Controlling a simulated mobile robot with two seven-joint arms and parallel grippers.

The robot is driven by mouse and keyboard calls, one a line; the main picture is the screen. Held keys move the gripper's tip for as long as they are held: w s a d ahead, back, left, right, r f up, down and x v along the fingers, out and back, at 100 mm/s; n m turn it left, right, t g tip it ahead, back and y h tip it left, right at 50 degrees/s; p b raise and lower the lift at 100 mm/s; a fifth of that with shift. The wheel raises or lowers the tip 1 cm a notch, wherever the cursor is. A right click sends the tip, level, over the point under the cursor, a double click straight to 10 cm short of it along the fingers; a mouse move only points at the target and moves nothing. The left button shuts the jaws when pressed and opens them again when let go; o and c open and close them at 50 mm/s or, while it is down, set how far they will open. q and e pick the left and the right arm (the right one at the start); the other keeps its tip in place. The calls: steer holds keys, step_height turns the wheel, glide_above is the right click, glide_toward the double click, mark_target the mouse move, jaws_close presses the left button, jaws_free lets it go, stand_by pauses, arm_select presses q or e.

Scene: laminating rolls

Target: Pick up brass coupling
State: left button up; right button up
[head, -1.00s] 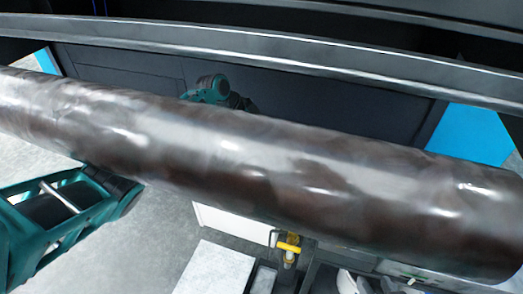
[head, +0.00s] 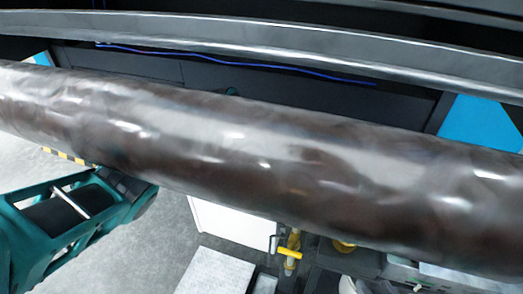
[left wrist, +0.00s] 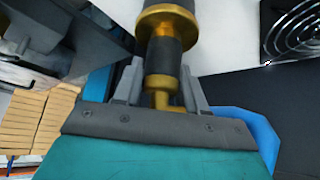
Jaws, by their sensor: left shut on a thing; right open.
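In the left wrist view my left gripper (left wrist: 162,88) is shut on the brass coupling (left wrist: 167,12), a gold piece with dark bands and a narrower lower end. The grey fingers stand on both sides of that lower end. In the head view the big dark roll hides this gripper. A small brass-coloured piece (head: 343,246) shows just below the roll; I cannot tell whether it is the same coupling. My right gripper is hardly discernible in the head view, with nothing seen in its jaws.
The long dark glossy roll (head: 240,150) crosses the whole head view. A yellow-handled valve (head: 290,252) and a white box (head: 232,226) stand below it. In the left wrist view are stacked tan boxes (left wrist: 28,122) and a round wire guard (left wrist: 292,30).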

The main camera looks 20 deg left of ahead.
arm_select(q)
steer(key=c, duration=0.5)
steer(key=shift+o, duration=0.2)
